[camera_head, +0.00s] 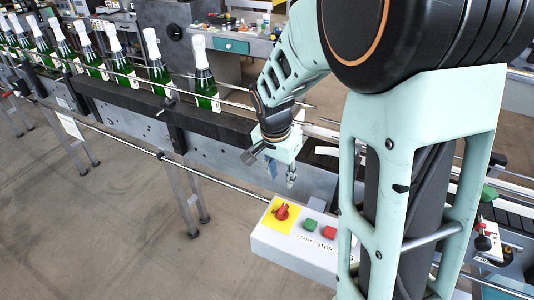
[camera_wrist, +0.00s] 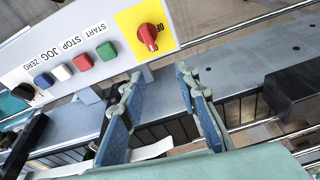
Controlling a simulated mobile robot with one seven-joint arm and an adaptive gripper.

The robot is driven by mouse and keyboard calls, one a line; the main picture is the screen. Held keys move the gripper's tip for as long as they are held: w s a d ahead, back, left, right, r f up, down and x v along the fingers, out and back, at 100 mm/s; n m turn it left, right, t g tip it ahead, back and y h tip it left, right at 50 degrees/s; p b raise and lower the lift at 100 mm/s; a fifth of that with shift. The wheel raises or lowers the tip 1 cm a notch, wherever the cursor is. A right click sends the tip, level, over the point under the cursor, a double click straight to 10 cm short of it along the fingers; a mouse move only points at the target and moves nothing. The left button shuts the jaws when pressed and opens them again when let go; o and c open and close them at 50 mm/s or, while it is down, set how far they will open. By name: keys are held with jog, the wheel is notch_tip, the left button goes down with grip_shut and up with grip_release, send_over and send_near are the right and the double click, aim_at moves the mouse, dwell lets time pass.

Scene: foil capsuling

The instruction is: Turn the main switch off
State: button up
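The main switch is a red rotary knob (camera_head: 281,212) on a yellow plate (camera_head: 272,222), at the left end of a light grey control box. In the wrist view the red knob (camera_wrist: 148,37) sits on its yellow plate (camera_wrist: 127,20) at the top middle. Small dark lettering beside the knob is partly hidden and I cannot read its setting. My gripper (camera_head: 281,178) is above and behind the box in the head view, apart from the knob. In the wrist view my gripper (camera_wrist: 157,80) has its two blue-grey fingers spread with nothing between them, short of the knob.
Beside the switch are a green START button (camera_head: 310,225) and a red STOP button (camera_head: 329,232). The wrist view also shows a white button (camera_wrist: 61,71) and a blue button (camera_wrist: 43,80). A conveyor (camera_head: 130,98) with several green bottles runs behind the box, with metal rails alongside.

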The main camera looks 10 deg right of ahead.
aim_at(282, 209)
jog(key=shift+s+d+f+n+g+y+p, duration=0.2)
jog(key=shift+s+f+n+g+y+p, duration=0.1)
jog(key=shift+f+g+y+p, duration=0.15)
jog(key=shift+s+d+f+n+g+y+p, duration=0.2)
jog(key=shift+f+n+g+y+p, duration=0.15)
jog(key=shift+f+g+p, duration=0.15)
notch_tip(282, 209, down, 11)
jog(key=shift+a+r+p, duration=0.1)
jog(key=shift+r+p, duration=0.1)
jog(key=shift+p, duration=0.1)
jog(key=shift+c, duration=0.3)
grip_shut()
